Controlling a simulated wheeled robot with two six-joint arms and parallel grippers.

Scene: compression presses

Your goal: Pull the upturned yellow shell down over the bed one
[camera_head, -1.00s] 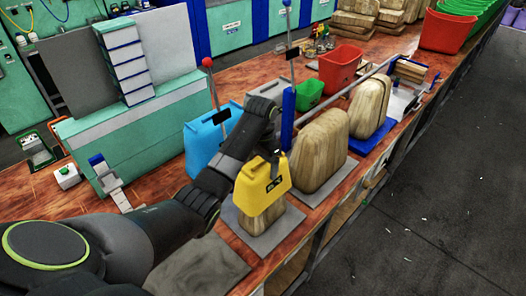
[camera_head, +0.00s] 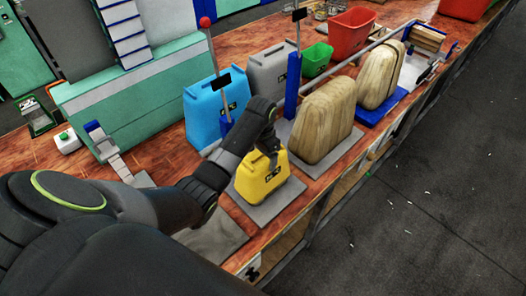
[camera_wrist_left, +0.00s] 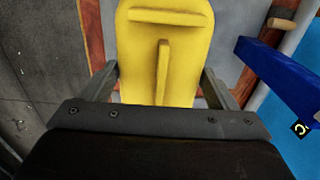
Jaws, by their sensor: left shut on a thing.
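The yellow shell (camera_head: 262,182) sits low on a grey plate (camera_head: 288,207) near the table's front edge, handle end up. The wooden form that stood under it is now hidden; the shell's lower edge is at or close to the plate, and I cannot tell if it touches. My left gripper (camera_head: 269,156) is above the shell and shut on its top. In the left wrist view the shell (camera_wrist_left: 165,50) fills the space between my two fingers (camera_wrist_left: 160,88). My right gripper is not in view.
A blue shell (camera_head: 205,110) and a grey shell (camera_head: 268,75) stand behind. A blue post (camera_head: 292,98) with a lever and a bare wooden form (camera_head: 325,120) stand to the right. Another wooden form (camera_head: 378,75) is farther right. Open floor (camera_head: 430,200) lies beyond the front edge.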

